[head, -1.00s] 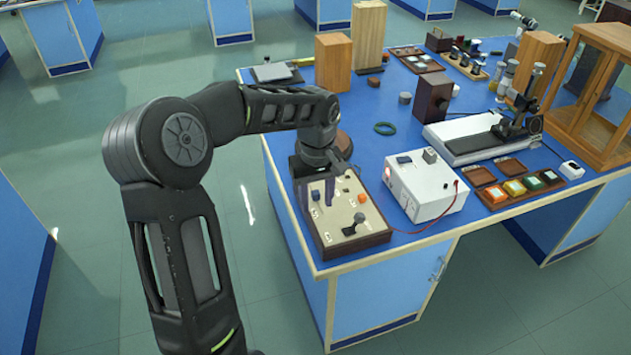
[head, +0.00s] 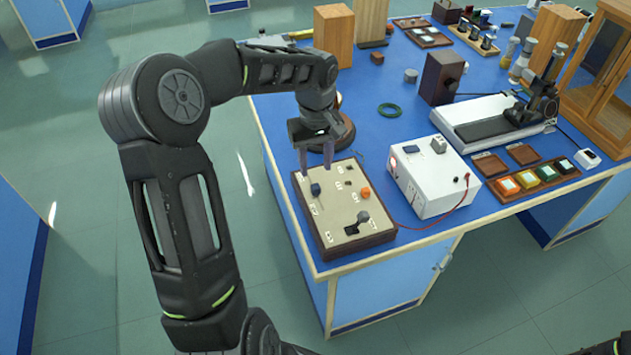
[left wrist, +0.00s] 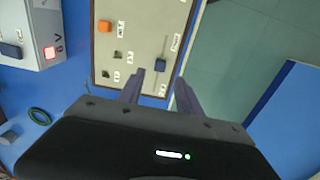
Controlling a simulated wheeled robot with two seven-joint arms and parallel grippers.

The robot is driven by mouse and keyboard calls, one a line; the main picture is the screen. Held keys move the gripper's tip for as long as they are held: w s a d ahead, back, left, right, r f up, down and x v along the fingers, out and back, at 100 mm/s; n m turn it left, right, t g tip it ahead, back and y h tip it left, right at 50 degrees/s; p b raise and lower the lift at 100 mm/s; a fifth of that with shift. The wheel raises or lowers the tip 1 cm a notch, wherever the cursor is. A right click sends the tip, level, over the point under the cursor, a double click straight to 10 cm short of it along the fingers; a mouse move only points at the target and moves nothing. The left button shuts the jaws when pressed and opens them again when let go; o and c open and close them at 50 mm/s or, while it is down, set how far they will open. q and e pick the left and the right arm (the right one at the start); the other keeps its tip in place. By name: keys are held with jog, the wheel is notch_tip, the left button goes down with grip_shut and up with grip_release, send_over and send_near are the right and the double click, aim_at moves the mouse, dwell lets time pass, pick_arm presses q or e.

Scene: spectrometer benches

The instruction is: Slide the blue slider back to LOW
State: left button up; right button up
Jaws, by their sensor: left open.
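A control panel (head: 333,222) with a beige top and dark wooden sides lies near the blue bench's front left corner. The blue slider (head: 315,188) is a small dark blue knob near its far left part. It also shows in the left wrist view (left wrist: 160,65), on the panel's right side. My left gripper (head: 316,165) is open and empty, pointing down at the panel's far end. In the left wrist view its fingertips (left wrist: 160,77) are spread to either side of the slider's line, apart from the knob. The labels are too small to read.
An orange knob (head: 365,193) and a black lever (head: 360,220) stand on the same panel. A white box (head: 430,183) with a red cable is just right of it. A round dark base (head: 340,138) stands behind the gripper. Open floor lies left of the bench.

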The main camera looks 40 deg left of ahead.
aim_at(316, 186)
pick_arm(q)
notch_tip(316, 186, down, 7)
jog(key=shift+f+p, duration=0.2)
jog(key=shift+p, duration=0.45)
jog(key=shift+c, duration=0.4)
grip_shut()
dwell(0.7)
